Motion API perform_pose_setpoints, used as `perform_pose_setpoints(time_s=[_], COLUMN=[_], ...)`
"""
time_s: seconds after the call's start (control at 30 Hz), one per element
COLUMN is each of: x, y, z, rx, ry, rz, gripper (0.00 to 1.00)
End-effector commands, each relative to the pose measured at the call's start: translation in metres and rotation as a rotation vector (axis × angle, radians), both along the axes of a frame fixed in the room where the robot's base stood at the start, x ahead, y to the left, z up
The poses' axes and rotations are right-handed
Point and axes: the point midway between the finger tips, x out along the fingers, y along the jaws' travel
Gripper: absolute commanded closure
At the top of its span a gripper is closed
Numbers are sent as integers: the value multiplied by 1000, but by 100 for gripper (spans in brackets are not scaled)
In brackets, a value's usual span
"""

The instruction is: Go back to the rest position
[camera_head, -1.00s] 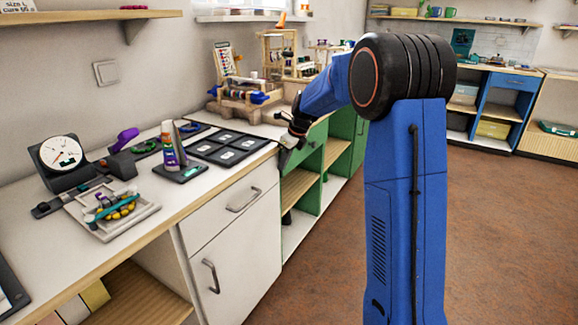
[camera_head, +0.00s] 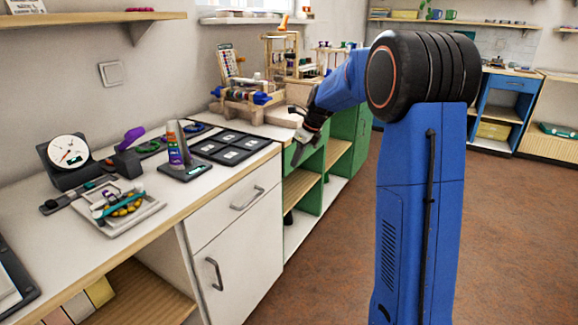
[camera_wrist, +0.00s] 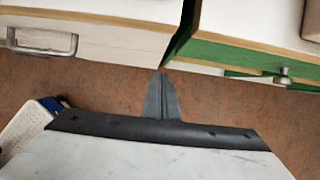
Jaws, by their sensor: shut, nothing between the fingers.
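My gripper (camera_head: 297,153) is at the end of my blue arm, in front of the counter edge and near the green shelf unit. In the wrist view my gripper (camera_wrist: 162,84) shows its fingers together with nothing between them. It hangs over the brown floor (camera_wrist: 110,95), apart from the counter front.
The white counter (camera_head: 262,165) holds a black compartment tray (camera_head: 231,147), a dial gauge (camera_head: 68,153), a tray of beads (camera_head: 117,210) and a wooden bead stand (camera_head: 238,108). A green shelf unit (camera_head: 306,192) stands beside the drawers. The floor (camera_head: 325,265) in front is clear.

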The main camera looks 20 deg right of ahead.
Motion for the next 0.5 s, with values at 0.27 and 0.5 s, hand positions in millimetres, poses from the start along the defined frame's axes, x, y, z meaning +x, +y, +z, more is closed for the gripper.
perform_pose_setpoints(time_s=[0.27, 0.5], x=[-15, -21], y=[-12, -17], z=[45, 62], rx=[-1, -1], ry=[2, 3], rz=[0, 0], gripper=[100, 100])
